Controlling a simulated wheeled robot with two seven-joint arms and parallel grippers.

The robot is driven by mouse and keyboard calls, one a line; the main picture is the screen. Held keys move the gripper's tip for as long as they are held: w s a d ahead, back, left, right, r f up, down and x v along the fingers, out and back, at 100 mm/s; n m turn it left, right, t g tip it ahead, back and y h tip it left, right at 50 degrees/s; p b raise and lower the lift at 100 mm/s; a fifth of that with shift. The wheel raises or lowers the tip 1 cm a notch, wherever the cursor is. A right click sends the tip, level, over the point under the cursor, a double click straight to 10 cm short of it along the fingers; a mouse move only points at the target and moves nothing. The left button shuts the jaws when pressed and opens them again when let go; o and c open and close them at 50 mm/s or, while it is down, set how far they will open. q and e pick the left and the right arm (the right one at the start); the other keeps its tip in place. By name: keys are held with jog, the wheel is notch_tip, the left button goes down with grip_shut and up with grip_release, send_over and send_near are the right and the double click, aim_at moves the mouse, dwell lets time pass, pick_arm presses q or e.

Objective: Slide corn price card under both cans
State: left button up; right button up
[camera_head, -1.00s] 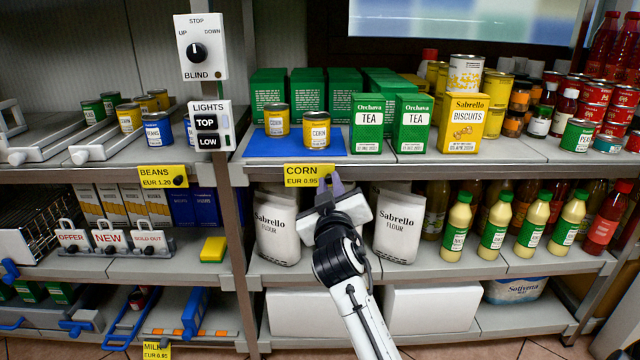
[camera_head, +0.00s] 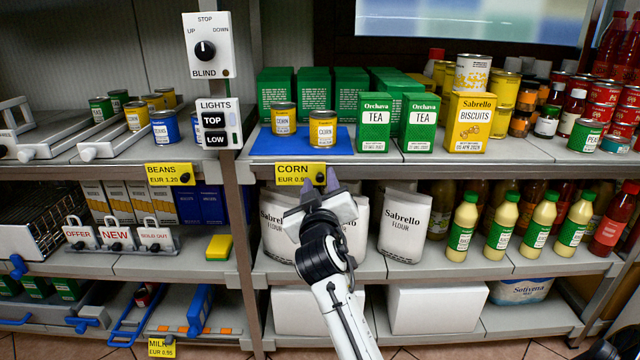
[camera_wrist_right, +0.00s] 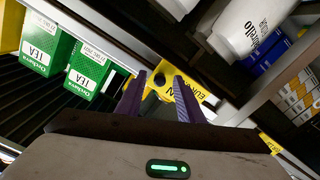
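The yellow corn price card (camera_head: 297,174) hangs on the front edge of the upper shelf, below the two yellow corn cans. The left can (camera_head: 283,119) and right can (camera_head: 323,130) stand on a blue mat. My right gripper (camera_head: 320,187) is at the card's right end. In the right wrist view, its purple fingers (camera_wrist_right: 160,85) are apart on either side of the card's black knob (camera_wrist_right: 159,79), with gaps visible; contact is unclear. My left gripper is not in view.
The beans card (camera_head: 168,174) is on the left shelf's edge, beyond the upright post. Flour bags (camera_head: 404,226) stand on the shelf below, close behind my right wrist. Tea boxes (camera_head: 374,125) stand right of the blue mat (camera_head: 262,144). The shelf edge right of the card is clear.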

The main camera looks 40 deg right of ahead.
jog(key=shift+r, duration=0.25)
pick_arm(q)
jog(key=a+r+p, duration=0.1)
jog(key=p, duration=0.1)
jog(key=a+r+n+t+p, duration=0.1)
jog(key=p, duration=0.1)
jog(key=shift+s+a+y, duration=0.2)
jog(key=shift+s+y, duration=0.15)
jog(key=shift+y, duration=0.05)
pick_arm(e)
notch_tip(320, 180, up, 10)
jog(key=shift+f, duration=0.25)
